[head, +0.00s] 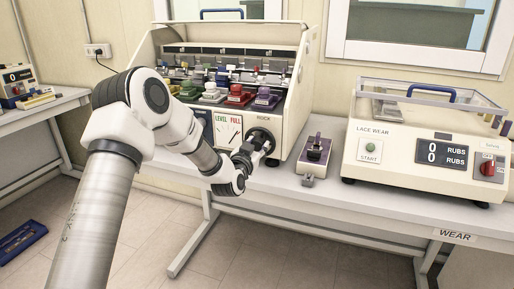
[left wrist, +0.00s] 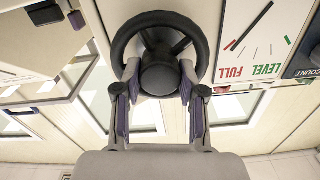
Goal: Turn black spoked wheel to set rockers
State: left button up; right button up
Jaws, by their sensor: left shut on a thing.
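The black spoked wheel (left wrist: 118,42) sits on the front panel of the cream testing machine (head: 290,110), under the label ROCK. In the head view the wheel (head: 268,136) is partly covered by my left gripper (head: 249,153). In the left wrist view my left gripper (left wrist: 159,82) has its two fingers on either side of the wheel's dark hub, shut on it. The rim and spokes show beyond the fingertips. The rockers (head: 210,90) stand in a row inside the machine, with coloured pieces on them. My right gripper is not in view.
A gauge marked LEVEL and FULL (head: 228,129) is left of the wheel. A small purple-topped device (head: 316,153) stands right of the machine on the table. Further right is the LACE WEAR machine (head: 425,150) with a START button. The table's front edge lies below the wheel.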

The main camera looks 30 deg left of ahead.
pick_arm(q)
jog(key=n+b, duration=0.1)
jog(key=n, duration=0.1)
jog(key=n+b, duration=0.2)
jog(key=shift+f+n, duration=0.2)
jog(key=shift+n, duration=0.2)
jog(key=shift+a+r+n+b, duration=0.1)
jog(key=shift+n+b, duration=1.25)
jog(key=shift+n, duration=0.55)
jog(key=o, duration=1.1)
jog(key=shift+o, duration=0.2)
jog(key=v, duration=1.2)
